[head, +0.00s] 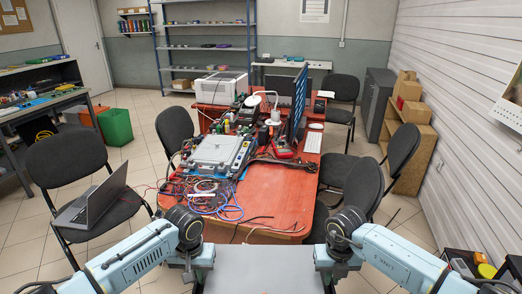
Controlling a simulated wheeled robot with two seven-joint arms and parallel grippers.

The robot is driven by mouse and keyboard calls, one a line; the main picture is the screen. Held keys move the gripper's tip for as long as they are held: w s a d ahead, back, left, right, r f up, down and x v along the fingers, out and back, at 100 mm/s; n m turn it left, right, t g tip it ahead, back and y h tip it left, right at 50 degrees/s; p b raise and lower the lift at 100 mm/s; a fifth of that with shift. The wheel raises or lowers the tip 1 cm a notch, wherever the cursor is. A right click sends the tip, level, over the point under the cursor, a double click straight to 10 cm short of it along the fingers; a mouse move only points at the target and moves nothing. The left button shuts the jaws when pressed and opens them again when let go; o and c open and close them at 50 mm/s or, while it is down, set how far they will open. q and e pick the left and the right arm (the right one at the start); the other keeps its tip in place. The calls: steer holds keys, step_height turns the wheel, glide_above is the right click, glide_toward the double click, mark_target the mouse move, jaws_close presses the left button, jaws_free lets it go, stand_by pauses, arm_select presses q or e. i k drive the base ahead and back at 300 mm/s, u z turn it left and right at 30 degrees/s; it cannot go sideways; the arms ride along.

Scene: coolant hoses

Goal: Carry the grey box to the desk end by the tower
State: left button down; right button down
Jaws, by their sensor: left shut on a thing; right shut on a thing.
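The grey box (262,270) is at the bottom middle of the head view, in front of the near end of the red desk (275,192). Only its flat top shows clearly; its lower part is cut off by the frame. My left gripper (198,274) is shut on its left edge and my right gripper (328,270) is shut on its right edge. The fingertips are partly hidden. I cannot tell for sure which thing is the tower; a dark upright cabinet (376,104) stands at the right, beyond the desk.
Tangled cables (215,198) and a flat light grey device (215,152) cover the desk's left side. A monitor (297,103) and a white printer (220,87) stand farther back. A chair with a laptop (90,208) is at left; black chairs (362,187) flank the right side.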

mark_target(265, 201)
steer(key=i, duration=1.45)
